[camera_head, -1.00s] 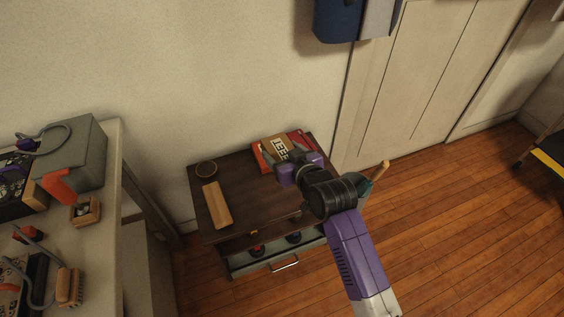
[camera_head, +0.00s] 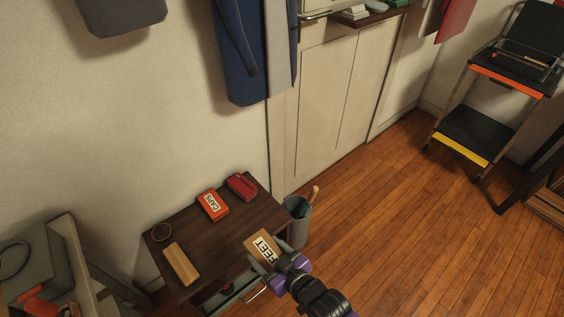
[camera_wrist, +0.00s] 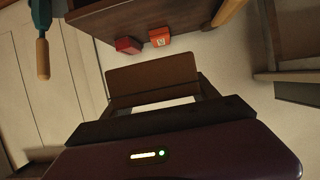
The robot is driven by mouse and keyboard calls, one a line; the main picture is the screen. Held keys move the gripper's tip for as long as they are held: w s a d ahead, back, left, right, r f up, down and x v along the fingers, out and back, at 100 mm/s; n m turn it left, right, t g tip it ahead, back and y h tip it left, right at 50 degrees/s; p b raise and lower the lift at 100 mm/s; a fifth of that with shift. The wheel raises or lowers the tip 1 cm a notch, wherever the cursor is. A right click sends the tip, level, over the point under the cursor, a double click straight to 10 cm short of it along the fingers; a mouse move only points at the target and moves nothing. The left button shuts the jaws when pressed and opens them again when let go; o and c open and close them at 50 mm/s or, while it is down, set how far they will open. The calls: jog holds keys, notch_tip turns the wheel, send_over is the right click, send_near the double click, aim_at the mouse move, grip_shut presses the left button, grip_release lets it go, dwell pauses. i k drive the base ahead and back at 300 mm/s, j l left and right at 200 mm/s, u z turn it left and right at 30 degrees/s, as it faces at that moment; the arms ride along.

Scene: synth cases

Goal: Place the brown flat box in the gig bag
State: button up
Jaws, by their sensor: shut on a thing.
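The brown flat box (camera_head: 263,245), with a white label reading FEET, is in my gripper (camera_head: 266,265). My gripper is shut on it at the front right edge of the small dark table; I cannot tell its exact height above the top. In the wrist view the box (camera_wrist: 152,75) shows as a plain brown panel between the fingers (camera_wrist: 155,100). I cannot make out the gig bag for sure. A dark grey bag-like thing (camera_head: 122,15) hangs on the wall at the top left, cut off by the frame, its opening not in view.
The dark table (camera_head: 225,238) bears an orange CAPS box (camera_head: 212,204), a red box (camera_head: 242,186), a wooden block (camera_head: 181,264) and a ring (camera_head: 161,231). A bin (camera_head: 297,228) stands at its right. Blue clothing (camera_head: 238,60) hangs behind.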

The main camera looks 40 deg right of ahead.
aim_at(503, 62)
jog(key=z, duration=0.4)
jog(key=l+z, duration=0.15)
jog(key=z, duration=0.25)
jog(key=i+z, duration=0.1)
jog(key=z, duration=0.3)
jog(key=i+l+z, duration=0.75)
jog(key=i+z, duration=0.35)
jog(key=i, duration=0.2)
